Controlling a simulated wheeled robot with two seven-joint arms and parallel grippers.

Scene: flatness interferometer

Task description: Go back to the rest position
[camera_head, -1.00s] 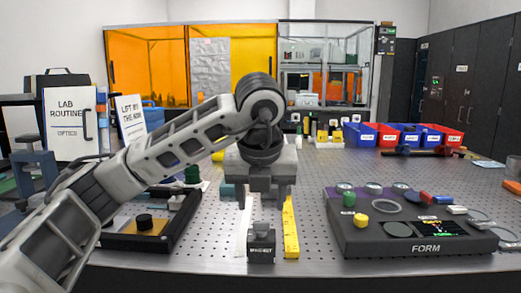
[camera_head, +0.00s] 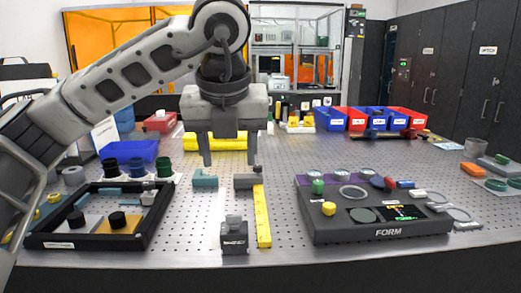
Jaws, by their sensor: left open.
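My left gripper (camera_head: 231,160) hangs pointing down over the middle of the perforated table (camera_head: 345,155). Its two fingers are apart with nothing between them. Below it on the table stand a small dark labelled block (camera_head: 235,236) and a yellow ruler (camera_head: 262,218), both apart from the fingers. A teal block (camera_head: 204,179) and a grey block (camera_head: 246,181) lie behind them, near the fingertips in the picture. My right gripper is not in view.
A dark FORM instrument (camera_head: 375,222) stands at right. A black-framed tray (camera_head: 150,227) with parts is at left. Blue and red bins (camera_head: 372,118) line the back. A yellow cylinder (camera_head: 200,142) lies behind my left gripper. Table between gripper and bins is mostly clear.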

